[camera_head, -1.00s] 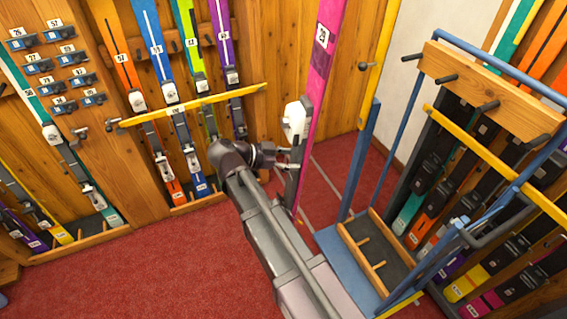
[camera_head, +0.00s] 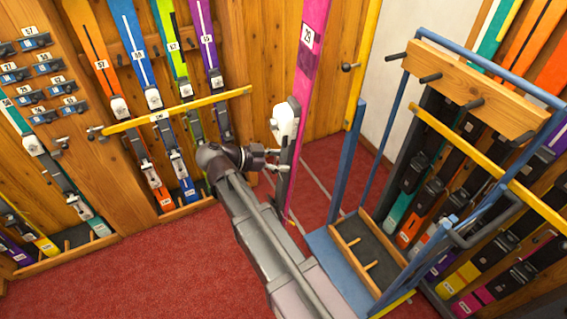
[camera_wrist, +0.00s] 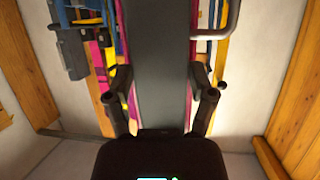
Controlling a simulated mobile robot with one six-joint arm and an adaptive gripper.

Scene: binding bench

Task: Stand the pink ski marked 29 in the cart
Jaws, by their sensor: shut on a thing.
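The pink ski (camera_head: 307,68) marked 29 stands nearly upright in the head view, with a white binding (camera_head: 285,122) and a dark lower part. My gripper (camera_head: 279,168) is shut on the ski below the binding. In the wrist view the fingers of my gripper (camera_wrist: 160,95) close on both sides of a dark, flat length of the ski (camera_wrist: 158,60). The blue cart (camera_head: 342,270) stands just right of the ski. It has a wooden-framed base tray (camera_head: 337,229) with short dividers and an upper wooden board (camera_head: 470,92) with dark pegs. The ski is outside the cart.
A wall rack with several skis (camera_head: 136,45) stands at the left, with a yellow bar (camera_head: 190,108) across it. Another rack of skis (camera_head: 410,215) stands behind the cart. A wooden door (camera_head: 335,85) is behind the ski. Red carpet (camera_head: 170,270) is clear at front left.

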